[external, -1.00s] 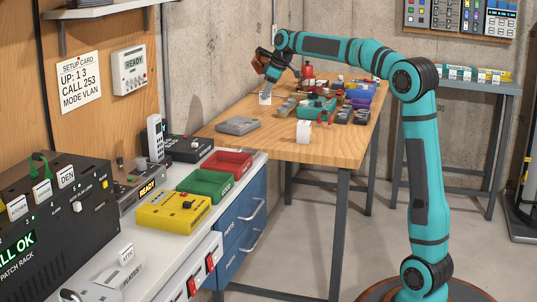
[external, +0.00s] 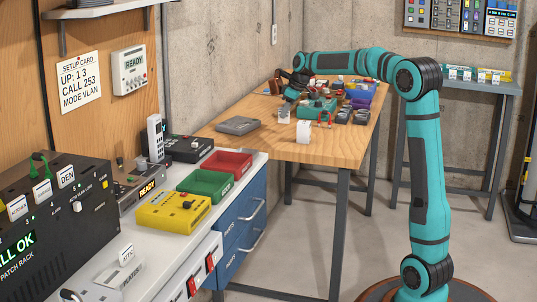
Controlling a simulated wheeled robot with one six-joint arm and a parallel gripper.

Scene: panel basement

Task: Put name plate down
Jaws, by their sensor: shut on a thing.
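My gripper (external: 287,101) is low over the wooden table in the external view, among the clutter at its left middle. It is shut on a small pale name plate (external: 284,117), which shows just below the fingers. The plate's lettering is too small to read, and I cannot tell whether its lower edge touches the table. Other white name plates stand on the black patch rack (external: 60,225) at the left, one reading DEN. Another small white plate (external: 126,254) stands on the grey PLATES holder (external: 122,274) at the lower left.
A grey flat box (external: 237,125) lies left of my gripper, and a white block (external: 303,132) stands nearer the front edge. A green tool (external: 318,105) and several small items crowd the right. The wooden table (external: 340,151) is bare along its front.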

